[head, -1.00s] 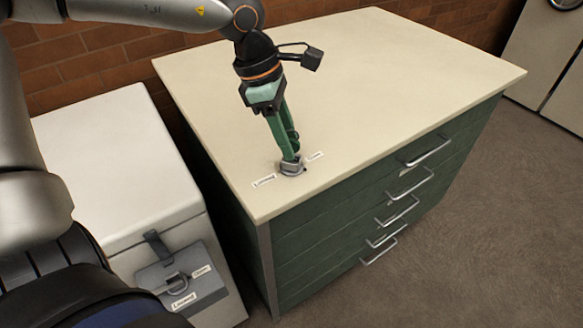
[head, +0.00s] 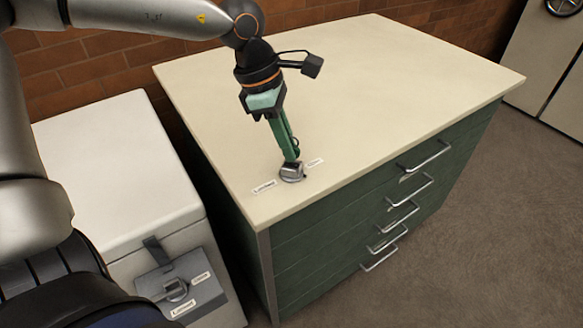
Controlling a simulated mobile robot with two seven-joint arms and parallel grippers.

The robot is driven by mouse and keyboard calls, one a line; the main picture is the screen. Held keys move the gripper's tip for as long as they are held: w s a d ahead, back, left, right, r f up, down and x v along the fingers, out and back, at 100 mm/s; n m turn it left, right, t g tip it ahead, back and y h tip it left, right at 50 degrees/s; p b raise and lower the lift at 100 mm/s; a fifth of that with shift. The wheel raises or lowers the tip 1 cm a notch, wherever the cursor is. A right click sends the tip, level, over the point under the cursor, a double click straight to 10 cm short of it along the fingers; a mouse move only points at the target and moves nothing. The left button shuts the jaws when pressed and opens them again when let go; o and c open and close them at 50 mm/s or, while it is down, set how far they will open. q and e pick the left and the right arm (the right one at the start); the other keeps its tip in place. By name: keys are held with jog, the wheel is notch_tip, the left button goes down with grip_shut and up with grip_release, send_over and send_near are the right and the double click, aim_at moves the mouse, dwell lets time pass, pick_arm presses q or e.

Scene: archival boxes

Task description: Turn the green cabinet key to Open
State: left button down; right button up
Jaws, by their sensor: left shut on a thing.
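The green cabinet (head: 345,221) has a cream top (head: 390,100) and several drawers with silver handles. A round metal key lock (head: 292,173) sits on the top near its front left corner. A label (head: 264,187) lies to the left of the lock, and another label (head: 315,163) lies to its right; the print is too small to read surely. My left gripper (head: 291,160) points down at the lock with its green fingers shut on the key. The key itself is mostly hidden by the fingers. My right gripper is not in view.
A white box (head: 120,165) with a grey latch plate (head: 180,289) and labels stands left of the cabinet. A brick wall is behind. A pale cabinet (head: 545,60) with a round wheel stands at the far right. The floor at right is clear.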

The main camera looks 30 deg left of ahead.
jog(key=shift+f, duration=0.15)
pick_arm(q)
jog(key=shift+f+n+t+b, duration=0.15)
jog(key=shift+n+t+b, duration=0.15)
jog(key=shift+n+b, duration=0.65)
jog(key=n+b, duration=0.3)
jog(key=b, duration=0.1)
jog(key=shift+s+d+t+y, duration=0.1)
jog(key=shift+t+y, duration=0.2)
jog(key=shift+y, duration=0.1)
jog(key=shift+n+b, duration=0.35)
jog(key=shift+b, duration=0.05)
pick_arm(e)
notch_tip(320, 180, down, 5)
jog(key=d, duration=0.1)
pick_arm(q)
jog(key=shift+n+y+b, duration=0.3)
jog(key=shift+n+b, duration=0.2)
jog(key=shift+n, duration=0.2)
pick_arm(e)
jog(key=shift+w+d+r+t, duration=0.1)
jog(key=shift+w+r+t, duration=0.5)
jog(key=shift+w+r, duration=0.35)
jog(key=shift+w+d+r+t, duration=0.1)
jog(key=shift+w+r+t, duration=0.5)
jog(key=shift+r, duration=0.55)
